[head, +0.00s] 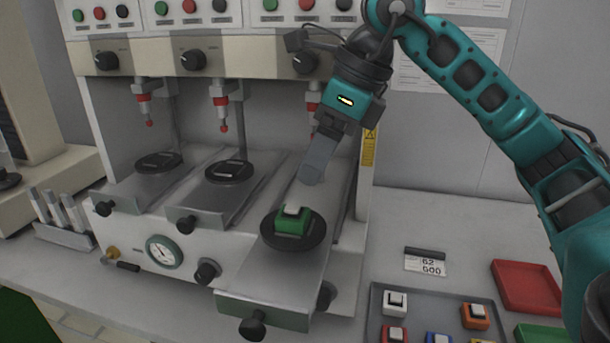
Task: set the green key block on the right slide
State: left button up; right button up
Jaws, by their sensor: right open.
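The green key block (292,221) with its pale key cap sits upright on the round black plate (308,236) of the right slide (276,275). This slide is pulled out toward the front, farther than the other two. My right gripper (312,172) is above and slightly behind the block, apart from it, with its grey fingers pointing down. It is open, and I see nothing held in it. One finger largely hides the other. My left gripper is not in view.
A grey tray (412,294) with several key blocks lies at the lower right, beside a red tray (527,286). The middle slide (207,203) and left slide (129,192) have empty black plates. Red-tipped plungers (223,127) hang above.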

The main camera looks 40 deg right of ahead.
jog(key=shift+v, duration=1.55)
